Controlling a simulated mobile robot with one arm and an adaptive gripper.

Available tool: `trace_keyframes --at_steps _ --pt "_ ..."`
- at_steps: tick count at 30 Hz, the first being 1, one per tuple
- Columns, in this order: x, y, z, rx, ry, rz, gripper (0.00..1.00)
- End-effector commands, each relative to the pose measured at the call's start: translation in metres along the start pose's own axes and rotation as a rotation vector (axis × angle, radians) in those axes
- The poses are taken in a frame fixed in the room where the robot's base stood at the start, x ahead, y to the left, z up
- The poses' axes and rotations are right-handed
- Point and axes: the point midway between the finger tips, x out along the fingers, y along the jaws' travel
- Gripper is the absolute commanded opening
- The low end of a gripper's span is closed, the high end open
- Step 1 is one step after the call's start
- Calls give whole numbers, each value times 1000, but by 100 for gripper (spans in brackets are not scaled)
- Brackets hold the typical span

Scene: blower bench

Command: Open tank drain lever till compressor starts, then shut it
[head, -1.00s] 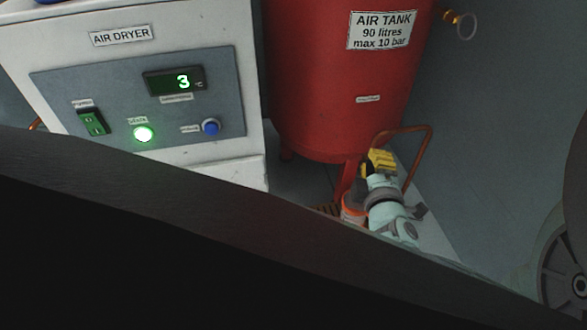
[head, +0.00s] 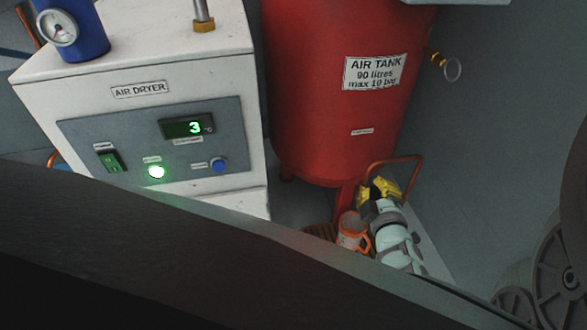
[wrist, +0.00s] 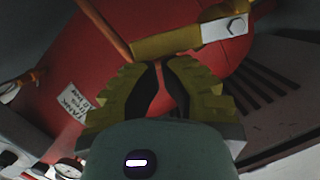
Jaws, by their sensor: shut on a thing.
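The red air tank (head: 335,110) stands upright, with its lower end behind my arm's end. My gripper (head: 378,190) is low at the tank's bottom, by a copper pipe. In the wrist view, my gripper's (wrist: 162,72) yellow fingers with dark pads point at the tank's underside. A yellow lever (wrist: 185,42) with a hex bolt at its right end lies across the fingertips. The jaws are shut on this drain lever, though the exact contact is hard to see. The compressor's state cannot be told from these views.
The white air dryer (head: 180,75) stands left of the tank, with a display reading 3 and a lit green lamp. A copper pipe (head: 405,160) loops close by. A wheel (head: 570,285) is at the right.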

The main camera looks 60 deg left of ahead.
Motion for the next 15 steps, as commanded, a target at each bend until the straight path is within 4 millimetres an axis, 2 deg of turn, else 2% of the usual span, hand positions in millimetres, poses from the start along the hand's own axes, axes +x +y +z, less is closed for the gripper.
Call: trace_keyframes --at_steps 1,15 --pt "0 9 1 35 -7 -10 0" --pt "5 12 23 320 -7 -82 0"
